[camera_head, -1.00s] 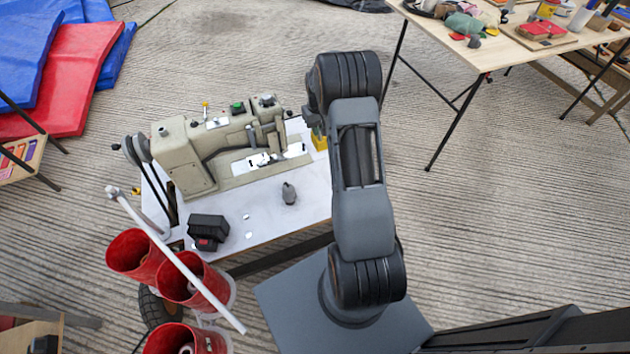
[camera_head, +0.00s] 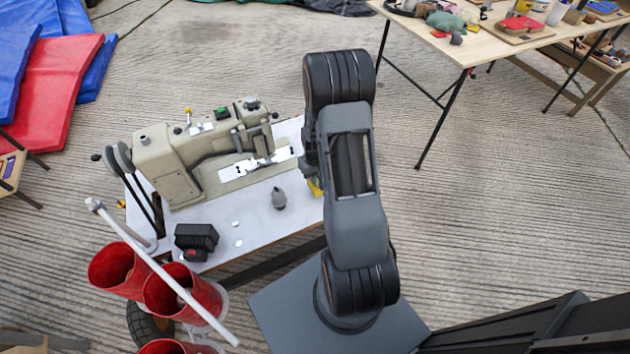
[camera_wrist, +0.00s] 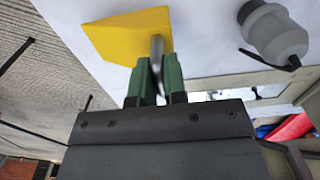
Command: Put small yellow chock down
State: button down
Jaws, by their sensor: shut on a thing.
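The small yellow chock (camera_wrist: 118,34) shows in the wrist view as a flat yellow block with a grey metal post. My gripper (camera_wrist: 155,72) has its green fingers shut on the chock at this post. In the head view only a sliver of the yellow chock (camera_head: 315,188) shows beside my arm, at the right end of the white sewing machine table (camera_head: 255,205). My arm hides the gripper there. The chock lies over the pale tabletop in the wrist view; I cannot tell whether it touches it.
A grey bottle-like object (camera_head: 279,198) stands left of the chock, and it is close by in the wrist view (camera_wrist: 275,35). The beige sewing machine (camera_head: 175,165) fills the table's back. A black box (camera_head: 196,240) and red buckets (camera_head: 180,290) are at left. A wooden table (camera_head: 470,40) stands back right.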

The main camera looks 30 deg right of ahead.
jog(key=shift+f+b, duration=0.3)
jog(key=shift+f, duration=1.15)
jog(key=shift+f, duration=0.2)
jog(key=c, duration=1.2)
grip_release()
jog(key=shift+r, duration=0.1)
jog(key=shift+o, duration=0.2)
